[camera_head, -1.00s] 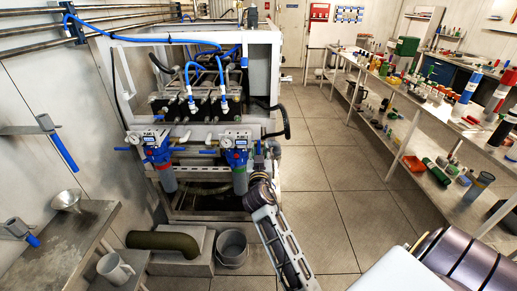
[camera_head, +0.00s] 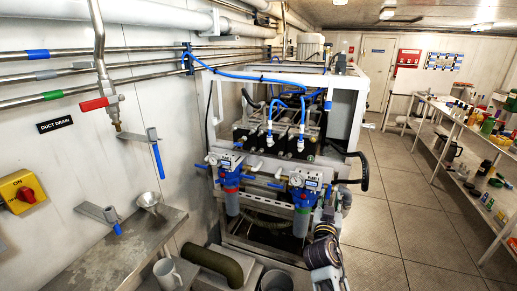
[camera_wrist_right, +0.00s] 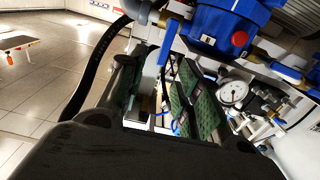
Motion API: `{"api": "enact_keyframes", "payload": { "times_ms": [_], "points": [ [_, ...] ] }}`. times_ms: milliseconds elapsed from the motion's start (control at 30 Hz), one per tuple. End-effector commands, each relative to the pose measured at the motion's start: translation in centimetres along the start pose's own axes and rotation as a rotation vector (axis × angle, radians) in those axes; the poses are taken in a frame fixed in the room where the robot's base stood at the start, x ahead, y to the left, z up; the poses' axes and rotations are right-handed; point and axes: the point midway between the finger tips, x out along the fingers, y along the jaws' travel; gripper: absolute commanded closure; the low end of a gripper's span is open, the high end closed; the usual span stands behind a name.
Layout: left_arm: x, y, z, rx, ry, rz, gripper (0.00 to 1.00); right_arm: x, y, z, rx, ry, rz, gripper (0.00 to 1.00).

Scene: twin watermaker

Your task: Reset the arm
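My right arm comes up from the bottom of the head view. Its gripper (camera_head: 325,217) is beside the right blue-headed filter unit (camera_head: 303,184) on the front of the white-framed machine (camera_head: 350,100). In the right wrist view the two fingers with green pads (camera_wrist_right: 158,100) stand apart, with a gap between them. Nothing is clearly held in the gap. A blue lever (camera_wrist_right: 167,42) and the blue filter head (camera_wrist_right: 222,25) show just beyond the fingertips. I cannot tell whether a finger touches them. My left gripper is in neither view.
A pressure gauge (camera_wrist_right: 233,92) and fittings sit close to the fingers. A black hose (camera_wrist_right: 100,60) passes on the other side. A metal bench (camera_head: 120,250) with a jug (camera_head: 167,272) stands at left. A loaded shelf (camera_head: 465,135) stands at right. The floor (camera_head: 400,225) between is clear.

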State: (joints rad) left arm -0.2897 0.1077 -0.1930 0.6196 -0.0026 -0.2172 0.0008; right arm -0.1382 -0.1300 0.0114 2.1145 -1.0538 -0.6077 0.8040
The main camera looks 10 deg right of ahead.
Motion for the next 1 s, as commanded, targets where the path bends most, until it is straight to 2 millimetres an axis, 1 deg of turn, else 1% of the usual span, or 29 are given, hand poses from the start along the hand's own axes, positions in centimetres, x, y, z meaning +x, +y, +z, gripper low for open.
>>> {"api": "enact_keyframes", "payload": {
  "times_ms": [67, 167, 267, 367, 467, 500, 567, 600, 667, 700, 767, 800, 867, 900, 967, 1000],
  "points": [
    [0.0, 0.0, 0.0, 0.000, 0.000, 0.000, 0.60, 0.0, -0.2, 0.4, -0.004, -0.006, -0.004, 0.66],
    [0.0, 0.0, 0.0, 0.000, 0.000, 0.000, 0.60, 0.1, -0.7, 1.5, -0.015, -0.023, -0.017, 0.66],
    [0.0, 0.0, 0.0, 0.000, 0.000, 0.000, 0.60, 0.2, -1.6, 3.6, -0.035, -0.055, -0.042, 0.66],
    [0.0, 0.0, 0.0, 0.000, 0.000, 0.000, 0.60, 0.2, -2.7, 6.6, -0.062, -0.100, -0.076, 0.66],
    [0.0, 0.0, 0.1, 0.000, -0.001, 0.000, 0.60, 0.0, -4.0, 10.4, -0.096, -0.156, -0.117, 0.66],
    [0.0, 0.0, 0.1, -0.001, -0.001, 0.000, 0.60, -0.2, -4.5, 12.1, -0.111, -0.180, -0.136, 0.66],
    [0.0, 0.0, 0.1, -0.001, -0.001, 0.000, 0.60, -0.6, -5.2, 14.7, -0.133, -0.217, -0.164, 0.66],
    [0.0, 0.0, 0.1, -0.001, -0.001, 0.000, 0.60, -0.9, -5.7, 16.4, -0.148, -0.243, -0.182, 0.66],
    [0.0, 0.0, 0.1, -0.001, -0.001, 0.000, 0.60, -1.4, -6.2, 19.1, -0.169, -0.282, -0.209, 0.66],
    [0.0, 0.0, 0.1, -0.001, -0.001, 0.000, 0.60, -1.8, -6.6, 20.9, -0.182, -0.307, -0.227, 0.66],
    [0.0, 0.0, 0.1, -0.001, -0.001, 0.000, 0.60, -2.5, -7.0, 23.6, -0.203, -0.346, -0.253, 0.66],
    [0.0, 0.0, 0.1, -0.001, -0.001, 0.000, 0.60, -3.0, -7.2, 25.4, -0.216, -0.372, -0.270, 0.66],
    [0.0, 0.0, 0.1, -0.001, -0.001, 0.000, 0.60, -3.9, -7.5, 28.0, -0.236, -0.410, -0.296, 0.66],
    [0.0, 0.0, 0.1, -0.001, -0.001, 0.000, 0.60, -4.5, -7.6, 29.7, -0.247, -0.435, -0.313, 0.66],
    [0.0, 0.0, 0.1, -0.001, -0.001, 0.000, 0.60, -5.6, -7.7, 32.3, -0.266, -0.474, -0.336, 0.66],
    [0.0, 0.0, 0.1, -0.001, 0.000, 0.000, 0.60, -6.3, -7.6, 34.0, -0.278, -0.500, -0.351, 0.66]
  ]
}}
